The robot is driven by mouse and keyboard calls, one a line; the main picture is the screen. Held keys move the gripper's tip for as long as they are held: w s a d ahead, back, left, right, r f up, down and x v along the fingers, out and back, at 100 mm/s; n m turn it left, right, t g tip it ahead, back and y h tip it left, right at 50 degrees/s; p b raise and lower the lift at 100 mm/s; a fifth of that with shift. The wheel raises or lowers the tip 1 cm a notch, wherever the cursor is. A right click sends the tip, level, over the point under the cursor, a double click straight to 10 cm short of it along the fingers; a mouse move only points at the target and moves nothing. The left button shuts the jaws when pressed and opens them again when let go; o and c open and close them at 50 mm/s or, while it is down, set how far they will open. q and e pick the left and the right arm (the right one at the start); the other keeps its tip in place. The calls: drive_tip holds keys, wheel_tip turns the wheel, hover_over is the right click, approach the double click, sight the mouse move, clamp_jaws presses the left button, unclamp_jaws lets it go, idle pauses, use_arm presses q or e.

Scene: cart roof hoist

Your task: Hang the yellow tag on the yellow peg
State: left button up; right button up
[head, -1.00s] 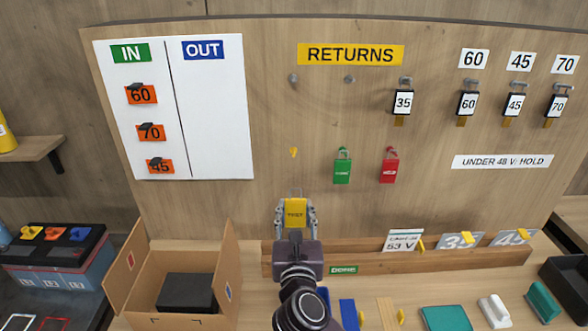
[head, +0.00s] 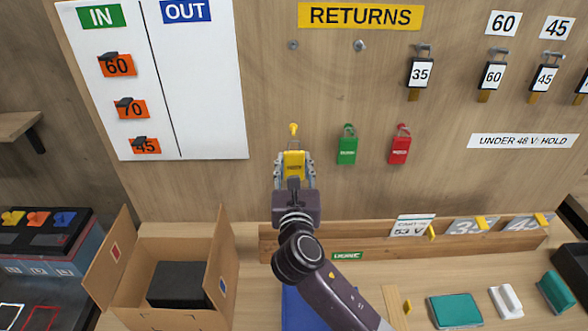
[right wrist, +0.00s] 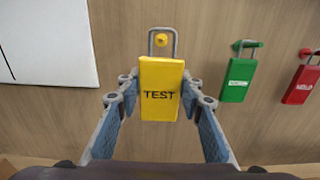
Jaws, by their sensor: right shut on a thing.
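The yellow tag (head: 294,166), marked TEST, is upright in my right gripper (head: 294,163), which is shut on it. In the right wrist view, the tag (right wrist: 160,92) stands between the two fingers with its grey wire loop (right wrist: 176,45) pointing up. The yellow peg (head: 293,130) is on the wooden board just above the tag. In the right wrist view, the peg (right wrist: 160,40) shows inside the loop's outline, near its top. I cannot tell whether the loop is around the peg or still in front of it. My left gripper is not in view.
A green tag (head: 347,149) and a red tag (head: 400,150) hang on pegs to the right. The white IN/OUT panel (head: 205,100) is to the left. Below are a wooden ledge (head: 385,256) and an open cardboard box (head: 150,255) holding a black block.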

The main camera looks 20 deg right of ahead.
sight(294, 148)
drive_tip(key=shift+b+x, duration=0.4)
drive_tip(key=shift+x, duration=0.4)
drive_tip(key=shift+w+d+f, duration=0.1)
drive_tip(key=shift+w+f, duration=0.05)
drive_tip(key=shift+w, duration=0.05)
drive_tip(key=b+x, duration=0.1)
drive_tip(key=x, duration=0.1)
drive_tip(key=b+x, duration=0.1)
drive_tip(key=x, duration=0.1)
drive_tip(key=shift+w+d+f, duration=0.1)
drive_tip(key=shift+w+f, duration=0.15)
drive_tip(key=shift+w, duration=0.15)
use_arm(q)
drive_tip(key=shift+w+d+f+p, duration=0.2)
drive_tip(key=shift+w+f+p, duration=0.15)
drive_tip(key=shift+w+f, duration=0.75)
